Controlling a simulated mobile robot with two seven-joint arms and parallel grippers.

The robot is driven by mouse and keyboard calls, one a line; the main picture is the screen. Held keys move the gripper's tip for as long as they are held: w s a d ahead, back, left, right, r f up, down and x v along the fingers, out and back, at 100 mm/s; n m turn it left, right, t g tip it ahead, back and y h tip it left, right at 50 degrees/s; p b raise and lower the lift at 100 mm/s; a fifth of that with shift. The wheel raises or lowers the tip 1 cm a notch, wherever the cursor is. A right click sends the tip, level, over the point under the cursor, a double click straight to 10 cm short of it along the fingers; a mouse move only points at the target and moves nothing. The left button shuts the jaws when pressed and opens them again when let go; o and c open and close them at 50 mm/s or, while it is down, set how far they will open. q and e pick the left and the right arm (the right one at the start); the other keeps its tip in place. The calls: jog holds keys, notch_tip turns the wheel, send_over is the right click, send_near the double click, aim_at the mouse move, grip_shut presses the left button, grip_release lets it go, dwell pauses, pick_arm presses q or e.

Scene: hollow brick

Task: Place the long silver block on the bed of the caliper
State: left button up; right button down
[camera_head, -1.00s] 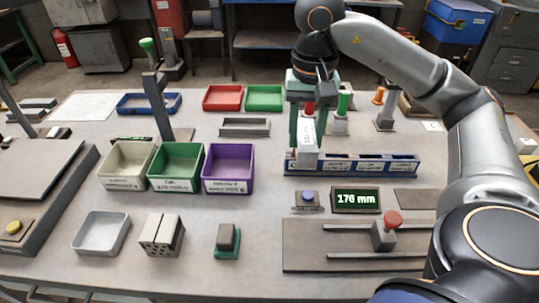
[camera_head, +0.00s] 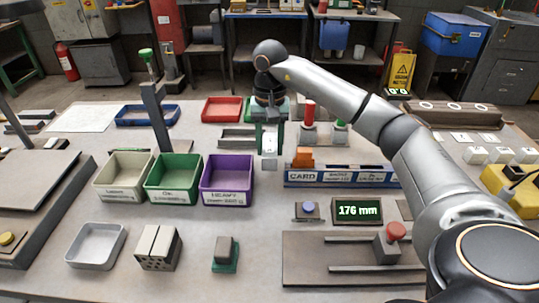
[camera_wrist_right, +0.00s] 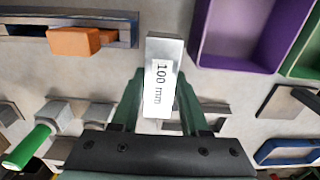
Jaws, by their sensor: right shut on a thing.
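A silver block labelled "100 mm" (camera_wrist_right: 165,47) is in my right gripper (camera_head: 269,147). In the right wrist view the green fingers of the gripper (camera_wrist_right: 157,90) are shut on the block from both sides. In the head view the block's end (camera_head: 269,163) shows below the fingers, held above the table between the purple bin and the blue rack. The caliper bed (camera_head: 305,262) is a flat grey plate at front right with two rails and a red-knobbed slider (camera_head: 394,238). No block lies on it. Its display (camera_head: 358,211) reads 176 mm. My left gripper is not in view.
The blue rack (camera_head: 335,178) holds an orange block (camera_head: 303,157). A purple bin (camera_head: 228,181), green bin (camera_head: 174,181) and beige bin (camera_head: 124,178) stand in a row. A blue button (camera_head: 308,209) sits beside the display. A grey block on a green base (camera_head: 225,253) stands left of the bed.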

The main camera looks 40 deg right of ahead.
jog(key=shift+w+f, duration=0.15)
jog(key=shift+f, duration=1.4)
jog(key=shift+f, duration=0.15)
jog(key=shift+c, duration=2)
grip_release()
